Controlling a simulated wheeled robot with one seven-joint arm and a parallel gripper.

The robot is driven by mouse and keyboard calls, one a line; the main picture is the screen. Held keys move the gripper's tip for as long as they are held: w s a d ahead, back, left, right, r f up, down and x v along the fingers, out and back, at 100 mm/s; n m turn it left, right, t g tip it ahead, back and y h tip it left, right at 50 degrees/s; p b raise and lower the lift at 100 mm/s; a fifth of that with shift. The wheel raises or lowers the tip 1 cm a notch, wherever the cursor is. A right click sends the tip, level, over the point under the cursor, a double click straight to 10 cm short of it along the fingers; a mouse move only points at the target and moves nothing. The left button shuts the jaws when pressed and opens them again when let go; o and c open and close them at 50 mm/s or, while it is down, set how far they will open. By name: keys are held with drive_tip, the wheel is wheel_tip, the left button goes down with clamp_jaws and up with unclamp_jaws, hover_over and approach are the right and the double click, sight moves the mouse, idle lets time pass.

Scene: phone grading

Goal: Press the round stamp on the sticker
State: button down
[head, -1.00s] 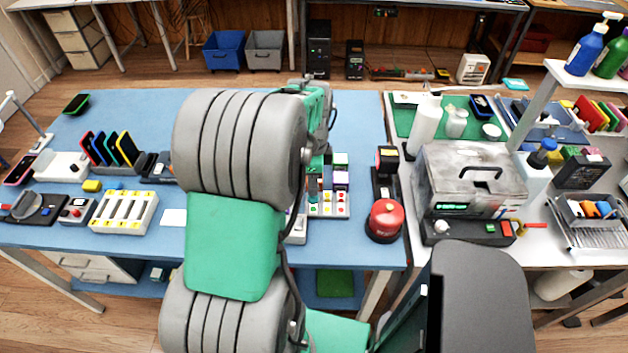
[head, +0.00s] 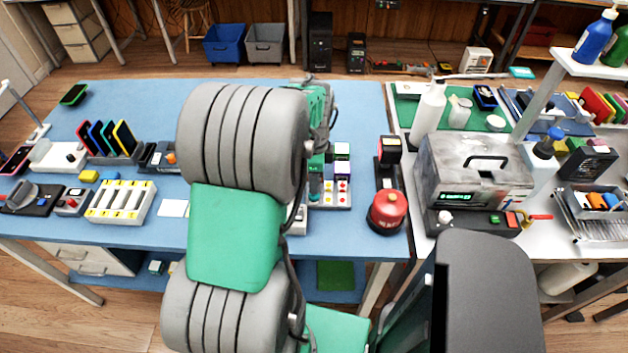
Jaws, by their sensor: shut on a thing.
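My arm stands in the middle of the head view and hides much of the blue bench (head: 360,110). My gripper (head: 317,172) shows only in small part past the arm's right edge, pointing down over the bench. It is shut on a small teal and dark thing, which I take for the round stamp (head: 315,187); its lower end is unclear. It is beside a white rack (head: 343,205) with red and yellow dots. A flat white card (head: 173,208) lies left of the arm; I cannot tell whether it is the sticker. Contact under the stamp is hidden.
A red domed thing (head: 387,210) and a dark device (head: 389,150) stand at the blue bench's right edge. Phones in a stand (head: 107,140) and a yellow-white tray (head: 121,202) are at left.

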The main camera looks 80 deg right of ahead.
drive_tip(key=shift+f+b, duration=0.3)
drive_tip(key=shift+f, duration=0.3)
idle(1.1)
drive_tip(key=shift+r+p, duration=2.5)
drive_tip(key=shift+r, duration=1.05)
